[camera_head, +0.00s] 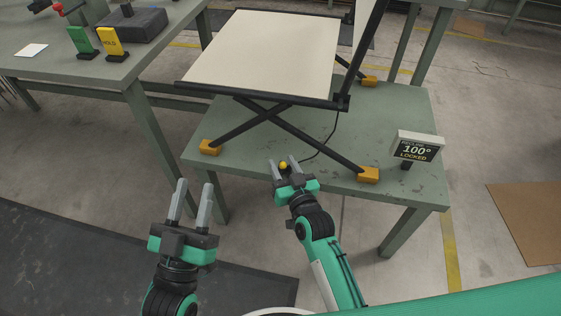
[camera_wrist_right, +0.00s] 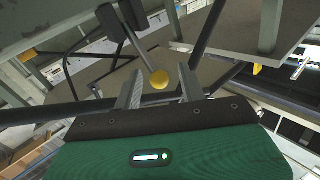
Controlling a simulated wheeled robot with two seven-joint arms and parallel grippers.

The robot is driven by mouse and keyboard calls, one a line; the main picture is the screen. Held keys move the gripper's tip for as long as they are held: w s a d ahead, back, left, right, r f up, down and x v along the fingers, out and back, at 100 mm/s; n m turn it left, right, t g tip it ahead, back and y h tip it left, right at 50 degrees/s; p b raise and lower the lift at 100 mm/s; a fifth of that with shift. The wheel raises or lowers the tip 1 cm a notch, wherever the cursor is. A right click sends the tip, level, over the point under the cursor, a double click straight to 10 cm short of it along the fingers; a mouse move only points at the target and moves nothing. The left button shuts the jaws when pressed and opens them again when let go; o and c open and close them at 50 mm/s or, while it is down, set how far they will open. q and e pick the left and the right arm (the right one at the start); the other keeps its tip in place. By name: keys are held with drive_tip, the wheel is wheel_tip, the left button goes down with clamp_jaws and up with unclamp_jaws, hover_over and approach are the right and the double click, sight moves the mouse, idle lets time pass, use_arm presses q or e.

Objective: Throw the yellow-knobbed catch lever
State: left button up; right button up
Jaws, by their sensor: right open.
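The folding lounger (camera_head: 262,55) stands on a green table, with a cream panel, dark frame and crossed legs. The catch lever's yellow knob (camera_head: 283,165) shows near the table's front edge. In the right wrist view the knob (camera_wrist_right: 159,80) sits on a grey rod (camera_wrist_right: 136,45), between the fingers or just beyond them. My right gripper (camera_head: 282,164) is open around or just short of the knob, with gaps on both sides; contact cannot be told. My left gripper (camera_head: 195,188) is open and empty, in front of the table to the left.
A small display (camera_head: 416,147) at the table's right reads 100° LOCKED. Orange blocks (camera_head: 368,175) hold the lounger's feet on the green table (camera_head: 400,110). A second table (camera_head: 45,65) at left carries a green and a yellow sign (camera_head: 110,42). Floor space lies in front.

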use_arm(q)
drive_tip(key=shift+s+a+r+t, duration=0.2)
drive_tip(key=shift+r+t, duration=0.2)
drive_tip(key=shift+r, duration=0.2)
drive_tip(key=shift+s+a+r+t, duration=0.1)
drive_tip(key=shift+a+r+t, duration=0.1)
drive_tip(key=shift+r+t, duration=0.3)
use_arm(e)
drive_tip(key=shift+x, duration=1.25)
drive_tip(key=shift+c, duration=0.4)
clamp_jaws()
use_arm(q)
drive_tip(key=shift+r, duration=0.1)
drive_tip(key=shift+w, duration=0.1)
